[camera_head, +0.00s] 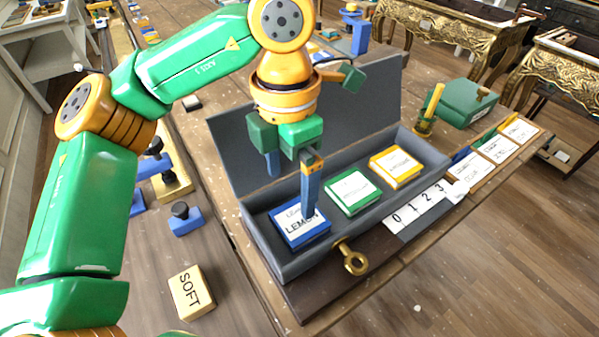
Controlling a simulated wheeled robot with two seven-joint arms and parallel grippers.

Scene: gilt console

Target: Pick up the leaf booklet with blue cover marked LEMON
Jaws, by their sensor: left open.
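The blue booklet marked LEMON (299,238) lies at the left end of an open grey box (264,257) on the wooden table. Its white label faces up. My left gripper (291,188) is above the box, open and empty, with two blue fingers pointing down. The nearer finger overlaps the booklet's top in the picture; I cannot tell whether it touches. The other finger shows farther back, towards the raised lid. A green booklet (352,191) and a yellow booklet (396,167) lie to the right in the same box. My right gripper is not in view.
The box's raised lid (370,95) stands behind the gripper. A brass key-like piece (352,259) is at the box's front. A strip numbered 0 to 3 (416,210) lies in front of it. A SOFT block (191,292) and a blue stamp (186,220) are at left.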

